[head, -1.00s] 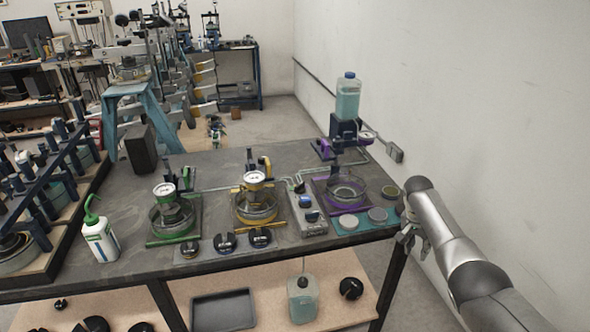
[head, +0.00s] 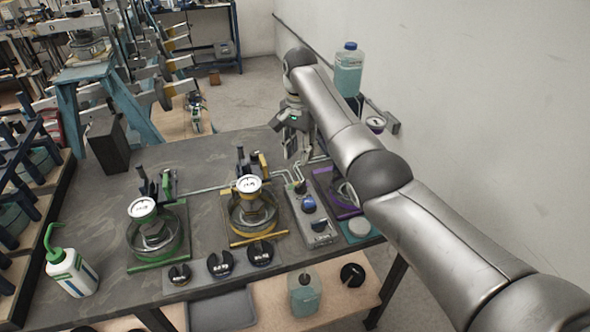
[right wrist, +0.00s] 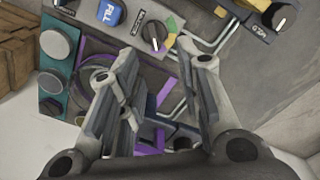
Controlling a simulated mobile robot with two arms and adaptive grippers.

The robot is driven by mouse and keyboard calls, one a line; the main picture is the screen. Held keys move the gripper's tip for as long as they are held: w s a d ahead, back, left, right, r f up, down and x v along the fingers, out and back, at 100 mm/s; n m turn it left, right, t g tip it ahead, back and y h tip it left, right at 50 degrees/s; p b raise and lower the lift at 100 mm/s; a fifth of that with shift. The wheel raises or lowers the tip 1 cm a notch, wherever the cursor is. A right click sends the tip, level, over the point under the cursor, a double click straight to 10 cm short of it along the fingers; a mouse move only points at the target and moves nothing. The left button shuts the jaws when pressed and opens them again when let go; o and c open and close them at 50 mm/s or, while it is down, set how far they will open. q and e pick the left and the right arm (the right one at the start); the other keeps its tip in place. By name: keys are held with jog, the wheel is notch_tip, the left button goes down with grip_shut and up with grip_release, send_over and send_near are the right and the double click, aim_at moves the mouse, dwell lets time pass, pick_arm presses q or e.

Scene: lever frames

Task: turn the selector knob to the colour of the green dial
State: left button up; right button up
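The selector knob (right wrist: 155,36) is black with a white mark, on a grey control box beside a green and yellow colour arc. In the head view the knob (head: 300,187) is at the box's far end. The green dial (head: 142,207) is a white-faced gauge over a glass dish on a green-framed stand at the left; its reading is too small to tell. My right gripper (head: 296,155) is above and beyond the box, apart from the knob. Its fingers (right wrist: 163,65) are spread and empty. My left gripper is not in view.
The control box (head: 323,238) also has a blue button (head: 309,203). A yellow stand (head: 258,240) with a gauge is left of it, a purple stand (head: 325,178) right, partly behind my arm. A teal bottle (head: 348,70) stands high near the wall. A squeeze bottle (head: 72,275) is front left.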

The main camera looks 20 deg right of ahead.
jog(key=p, duration=0.1)
send_over(301, 183)
jog(key=f, duration=0.4)
jog(key=shift+s+f, duration=0.3)
jog(key=shift+f, duration=0.1)
jog(key=f, duration=0.3)
jog(key=shift+w+a+f, duration=0.1)
jog(key=shift+w+f, duration=0.1)
jog(key=shift+w, duration=0.1)
jog(key=shift+f, duration=0.95)
jog(key=shift+c, duration=0.7)
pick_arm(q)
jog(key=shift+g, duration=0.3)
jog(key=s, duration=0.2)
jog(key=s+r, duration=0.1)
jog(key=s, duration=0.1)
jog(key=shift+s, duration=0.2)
pick_arm(e)
grip_shut()
